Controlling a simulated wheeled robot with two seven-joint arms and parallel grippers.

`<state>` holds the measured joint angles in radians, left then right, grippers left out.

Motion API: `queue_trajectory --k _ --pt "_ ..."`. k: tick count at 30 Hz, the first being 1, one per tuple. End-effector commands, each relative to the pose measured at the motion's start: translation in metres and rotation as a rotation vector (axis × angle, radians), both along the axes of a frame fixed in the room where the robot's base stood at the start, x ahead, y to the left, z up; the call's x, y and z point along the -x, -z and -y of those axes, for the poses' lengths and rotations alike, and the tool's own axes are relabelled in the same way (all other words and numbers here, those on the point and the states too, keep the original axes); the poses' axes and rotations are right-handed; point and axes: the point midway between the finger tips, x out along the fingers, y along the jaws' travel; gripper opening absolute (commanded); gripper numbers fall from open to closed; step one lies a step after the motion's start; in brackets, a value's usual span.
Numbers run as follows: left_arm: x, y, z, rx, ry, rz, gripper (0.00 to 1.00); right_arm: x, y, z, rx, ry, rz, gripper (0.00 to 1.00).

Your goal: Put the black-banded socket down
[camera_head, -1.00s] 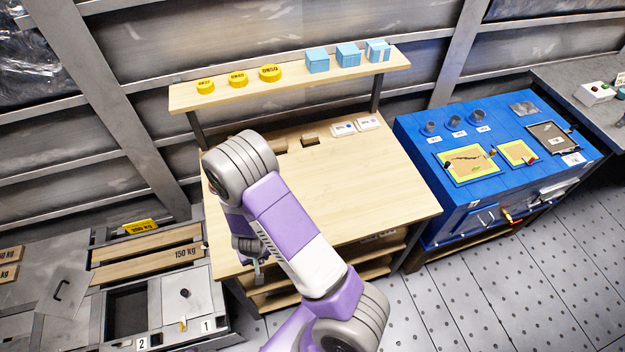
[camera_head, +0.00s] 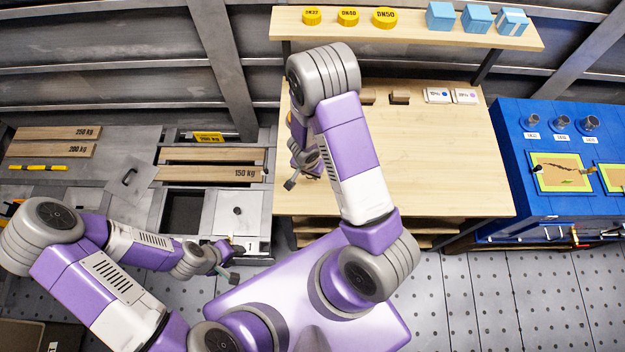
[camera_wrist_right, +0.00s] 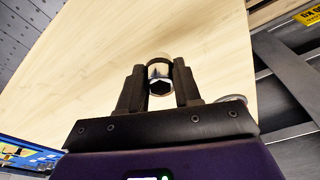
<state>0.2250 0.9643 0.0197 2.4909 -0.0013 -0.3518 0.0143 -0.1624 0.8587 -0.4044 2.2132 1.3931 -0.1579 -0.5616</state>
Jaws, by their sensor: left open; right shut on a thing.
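In the right wrist view my right gripper (camera_wrist_right: 160,88) is shut on the socket (camera_wrist_right: 159,70), a shiny metal cylinder whose dark hexagonal opening faces the camera. A dark line shows around its upper part; I cannot tell clearly if this is the black band. The socket is over the light wooden workbench (camera_wrist_right: 90,60). In the head view my right gripper (camera_head: 292,183) is at the bench's left edge, and the socket cannot be made out there. My left gripper (camera_head: 231,276) is open and empty, in front of the grey cabinet at lower left.
The bench top (camera_head: 440,170) is largely clear. A shelf (camera_head: 410,26) above holds yellow discs and blue boxes. A blue workstation (camera_head: 510,150) stands right. A round metal rim (camera_wrist_right: 233,99) shows beside my right finger.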

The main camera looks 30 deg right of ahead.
Motion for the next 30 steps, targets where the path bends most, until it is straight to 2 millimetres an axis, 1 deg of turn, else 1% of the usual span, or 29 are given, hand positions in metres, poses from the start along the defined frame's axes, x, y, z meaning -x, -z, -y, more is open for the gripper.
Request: queue_trajectory --k 1,3,8,10,16,18,25,29,30 --pt "0.0 0.013 0.0 0.0 0.0 0.0 0.43 0.0 0.014 0.001 0.0 0.001 -0.001 0.0" --pt "0.0 0.019 0.0 0.0 0.0 0.0 0.43 0.0 0.022 0.0 0.0 0.0 0.0 0.0" --pt "0.0 0.024 0.0 0.0 0.0 0.0 0.43 0.0 0.029 0.001 0.001 0.0 0.001 0.0" --pt "0.0 0.029 0.0 0.0 0.0 0.001 0.43 0.0 0.035 0.0 0.001 0.0 0.001 0.0" --pt "0.0 0.048 0.0 0.0 0.0 0.0 0.43 0.0 0.062 0.0 0.0 0.0 -0.001 0.0" --pt "0.0 0.049 0.0 0.0 0.0 0.0 0.43 0.0 0.064 0.0 0.001 0.0 -0.001 0.0" --pt "0.0 0.047 0.0 0.0 0.0 0.0 0.43 0.0 0.061 0.0 0.001 -0.001 0.0 0.0" --pt "0.0 0.05 0.0 0.0 0.0 0.0 0.43 0.0 0.066 0.0 0.001 -0.002 0.0 0.0" --pt "0.0 0.05 0.0 0.0 0.0 0.0 0.43 0.0 0.065 0.0 0.001 -0.002 0.0 0.38"
